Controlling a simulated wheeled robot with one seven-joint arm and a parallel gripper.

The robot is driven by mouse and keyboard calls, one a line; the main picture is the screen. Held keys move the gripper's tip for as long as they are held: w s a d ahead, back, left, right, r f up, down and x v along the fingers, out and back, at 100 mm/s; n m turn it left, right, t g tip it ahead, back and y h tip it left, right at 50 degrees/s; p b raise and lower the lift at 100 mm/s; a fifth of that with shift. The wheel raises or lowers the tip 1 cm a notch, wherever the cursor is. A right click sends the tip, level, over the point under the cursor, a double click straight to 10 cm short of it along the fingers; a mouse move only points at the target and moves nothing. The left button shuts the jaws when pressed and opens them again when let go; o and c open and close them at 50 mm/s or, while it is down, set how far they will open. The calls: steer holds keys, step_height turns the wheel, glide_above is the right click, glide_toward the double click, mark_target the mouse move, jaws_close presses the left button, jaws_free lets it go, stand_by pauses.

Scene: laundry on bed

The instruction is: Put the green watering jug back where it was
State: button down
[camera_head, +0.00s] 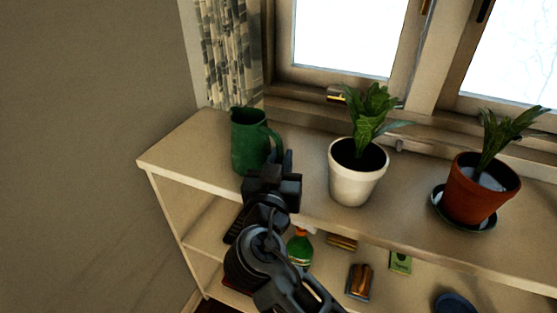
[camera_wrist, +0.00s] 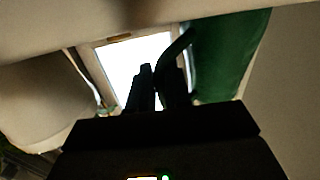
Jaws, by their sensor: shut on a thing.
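The green watering jug (camera_head: 247,142) is upright at the left end of the shelf top (camera_head: 182,148), with its handle toward the right. In the wrist view the jug (camera_wrist: 230,55) fills the upper right, its dark handle running down to the fingers. My gripper (camera_head: 284,160) is shut on the jug's handle in the head view. The fingers (camera_wrist: 158,88) show dark at the handle in the wrist view. The jug's base appears at or very near the shelf top; the wrist hides part of its lower right side, and contact is hard to tell.
A white pot with a plant (camera_head: 352,178) stands right of the jug, and a terracotta pot (camera_head: 478,192) on a green saucer stands farther right. The window and curtain (camera_head: 228,50) are behind. Lower shelves hold a green bottle (camera_head: 299,250) and small boxes. The shelf's left corner is clear.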

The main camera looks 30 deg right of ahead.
steer(key=c, duration=1.1)
jaws_free()
steer(key=shift+r+p, duration=0.15)
steer(key=shift+p, duration=0.2)
steer(key=b+v, duration=0.2)
steer(key=v, duration=1)
